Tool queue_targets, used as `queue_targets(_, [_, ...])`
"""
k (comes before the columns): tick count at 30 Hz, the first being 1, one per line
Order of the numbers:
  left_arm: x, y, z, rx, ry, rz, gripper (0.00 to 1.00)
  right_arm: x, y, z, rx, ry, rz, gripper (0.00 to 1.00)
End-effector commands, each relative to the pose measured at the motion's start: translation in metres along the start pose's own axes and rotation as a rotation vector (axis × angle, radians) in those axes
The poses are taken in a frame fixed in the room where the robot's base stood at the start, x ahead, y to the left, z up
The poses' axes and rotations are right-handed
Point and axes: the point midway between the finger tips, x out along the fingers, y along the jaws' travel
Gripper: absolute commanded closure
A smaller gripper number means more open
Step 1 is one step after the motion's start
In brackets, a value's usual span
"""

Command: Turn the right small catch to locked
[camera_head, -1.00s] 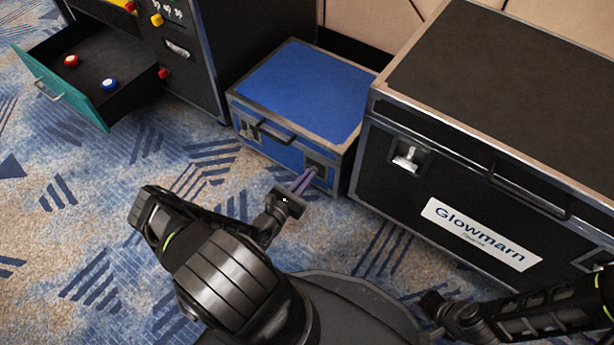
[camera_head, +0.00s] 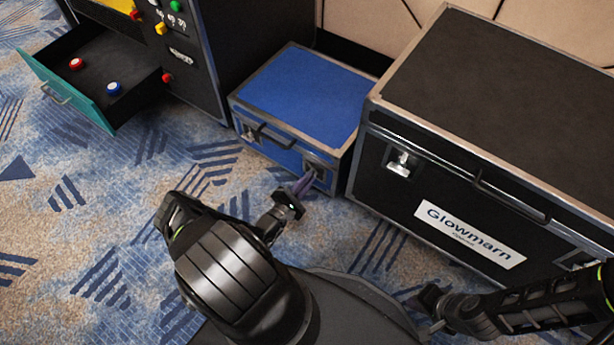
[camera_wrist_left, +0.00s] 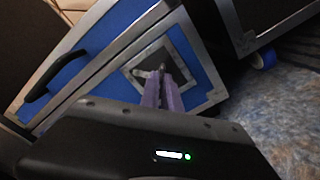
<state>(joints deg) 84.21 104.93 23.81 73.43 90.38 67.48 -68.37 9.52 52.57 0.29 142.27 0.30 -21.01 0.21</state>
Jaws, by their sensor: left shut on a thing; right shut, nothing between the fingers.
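The small blue case (camera_head: 302,95) stands on the carpet with metal edges and a dark front handle (camera_head: 275,137). Its left small catch (camera_head: 249,133) shows at the front left. The right small catch (camera_wrist_left: 150,72) sits in a square metal-framed recess on the front right. My left gripper (camera_head: 304,184) reaches this recess, its purple fingers shut on the right small catch. It also shows in the left wrist view (camera_wrist_left: 163,80), where the fingers partly cover the catch. My right gripper (camera_head: 430,300) is shut and empty at the bottom right, away from the cases.
A large black case (camera_head: 500,110) labelled Glowmarn stands close to the right, with a silver catch (camera_head: 400,164). At the left, a dark cabinet has an open drawer (camera_head: 75,95) holding red and blue buttons. Carpet (camera_head: 90,210) is free at the left.

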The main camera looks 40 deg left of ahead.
Motion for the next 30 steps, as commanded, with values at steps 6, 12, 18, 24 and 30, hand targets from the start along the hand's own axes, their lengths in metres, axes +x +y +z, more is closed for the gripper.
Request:
queue_targets(6, [0.000, 0.000, 0.002, 0.203, 0.001, -0.001, 1.00, -0.014, -0.006, 0.002, -0.002, -0.007, -0.002, 1.00])
queue_targets(12, [0.000, -0.001, 0.001, 0.392, 0.001, -0.001, 1.00, -0.022, -0.011, 0.004, -0.006, -0.013, -0.005, 1.00])
queue_targets(18, [0.000, -0.002, 0.000, 0.556, 0.001, -0.001, 1.00, -0.028, -0.015, 0.006, -0.009, -0.018, -0.007, 1.00])
queue_targets(24, [0.000, -0.004, -0.001, 0.672, 0.000, -0.002, 1.00, -0.031, -0.017, 0.008, -0.011, -0.022, -0.009, 1.00])
queue_targets(30, [0.000, -0.004, -0.001, 0.728, 0.000, -0.002, 1.00, -0.033, -0.018, 0.009, -0.012, -0.023, -0.010, 1.00])
